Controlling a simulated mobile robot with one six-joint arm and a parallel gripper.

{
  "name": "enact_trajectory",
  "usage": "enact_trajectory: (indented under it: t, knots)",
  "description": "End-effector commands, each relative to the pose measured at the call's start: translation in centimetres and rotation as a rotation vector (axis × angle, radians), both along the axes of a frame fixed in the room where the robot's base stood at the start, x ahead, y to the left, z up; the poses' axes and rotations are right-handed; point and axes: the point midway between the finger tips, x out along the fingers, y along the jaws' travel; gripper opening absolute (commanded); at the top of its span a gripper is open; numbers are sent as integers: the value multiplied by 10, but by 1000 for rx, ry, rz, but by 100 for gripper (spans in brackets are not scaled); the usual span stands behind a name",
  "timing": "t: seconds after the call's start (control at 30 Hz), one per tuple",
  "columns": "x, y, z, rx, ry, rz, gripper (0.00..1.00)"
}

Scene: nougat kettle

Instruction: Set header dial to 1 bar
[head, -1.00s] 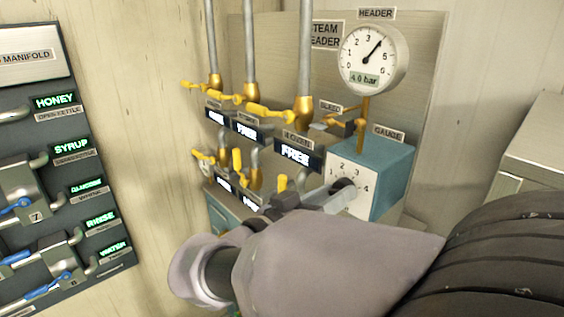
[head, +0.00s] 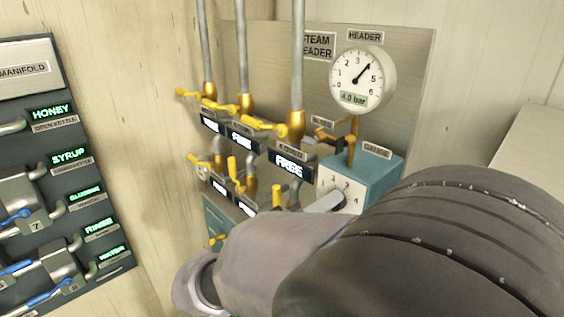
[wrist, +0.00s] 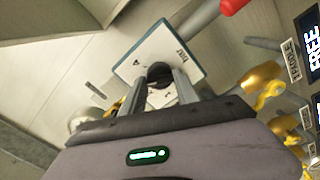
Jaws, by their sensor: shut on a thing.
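The header dial is a dark round knob (wrist: 159,75) on a white numbered plate (head: 341,186), on the front of a teal box (head: 374,172). My gripper (wrist: 161,82) is shut on the knob, with one finger on each side of it in the wrist view. In the head view, my gripper (head: 322,203) and arm cover the knob and the lower part of the plate. The knob's setting is hidden. The round header gauge (head: 361,78) above the box reads 4.0 bar.
Steam pipes with yellow-handled valves (head: 297,125) and displays reading FREE (head: 288,166) stand left of the box. A small yellow bleed valve (head: 335,136) sits below the gauge. A manifold panel (head: 70,180) is at far left, with bare wall between.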

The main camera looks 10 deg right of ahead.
Motion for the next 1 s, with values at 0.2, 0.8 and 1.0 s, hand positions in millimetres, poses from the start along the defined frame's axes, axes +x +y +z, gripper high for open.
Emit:
enact_trajectory:
  t: [0.2,0.8,1.0]
  knots:
    - [0,0,3,-120,167,-2,0]
    - [0,0,3,-456,628,-2,0]
    - [0,0,4,-566,782,-1,0]
